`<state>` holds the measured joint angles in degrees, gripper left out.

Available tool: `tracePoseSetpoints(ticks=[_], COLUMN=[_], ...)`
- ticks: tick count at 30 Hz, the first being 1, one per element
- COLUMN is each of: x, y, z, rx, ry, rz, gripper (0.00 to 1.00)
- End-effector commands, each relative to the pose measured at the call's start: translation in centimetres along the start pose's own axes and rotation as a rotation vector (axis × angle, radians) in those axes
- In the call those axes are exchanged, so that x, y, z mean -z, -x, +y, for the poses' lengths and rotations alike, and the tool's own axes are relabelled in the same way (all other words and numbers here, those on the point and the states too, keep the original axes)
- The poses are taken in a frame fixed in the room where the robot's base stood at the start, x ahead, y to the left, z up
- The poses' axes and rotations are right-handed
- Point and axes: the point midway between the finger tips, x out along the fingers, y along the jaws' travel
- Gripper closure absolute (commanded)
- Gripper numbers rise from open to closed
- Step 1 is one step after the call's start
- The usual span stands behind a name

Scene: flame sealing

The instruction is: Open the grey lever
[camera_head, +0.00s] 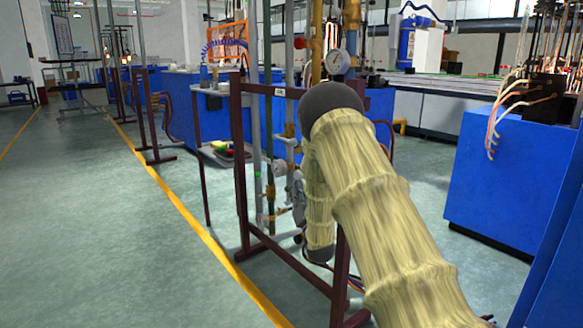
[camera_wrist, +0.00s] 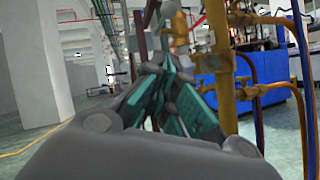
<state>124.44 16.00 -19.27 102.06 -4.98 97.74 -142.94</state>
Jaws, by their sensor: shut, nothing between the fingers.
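My gripper (camera_wrist: 172,78) is shut and empty in the wrist view, its teal-padded fingers drawn together in front of a pipe stand. In the head view it (camera_head: 298,196) is mostly hidden behind my arm, beside the pipes. I cannot pick out the grey lever with certainty in either view. Small grey and white fittings (camera_head: 279,168) show on the pipes just left of my gripper in the head view. Whether my fingertips touch anything is not clear.
A dark red frame (camera_head: 240,165) stands around the pipes. A yellow pipe (camera_wrist: 222,65) with fittings rises just right of my fingers. A pressure gauge (camera_head: 338,62) sits above. Blue cabinets (camera_head: 505,180) stand to the right. The floor (camera_head: 90,220) is clear to the left.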

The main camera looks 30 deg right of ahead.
Motion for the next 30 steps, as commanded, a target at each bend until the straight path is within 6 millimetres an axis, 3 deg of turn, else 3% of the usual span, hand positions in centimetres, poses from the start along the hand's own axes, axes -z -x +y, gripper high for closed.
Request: tracePoseSetpoints(ticks=[16, 30], x=[0.0, 0.0], y=[-1.0, -8.1], z=[-0.1, -0.1], rx=[-0.004, -0.003], ry=[0.008, 0.007], rz=[-0.007, -0.008], gripper=[1.0, 1.0])
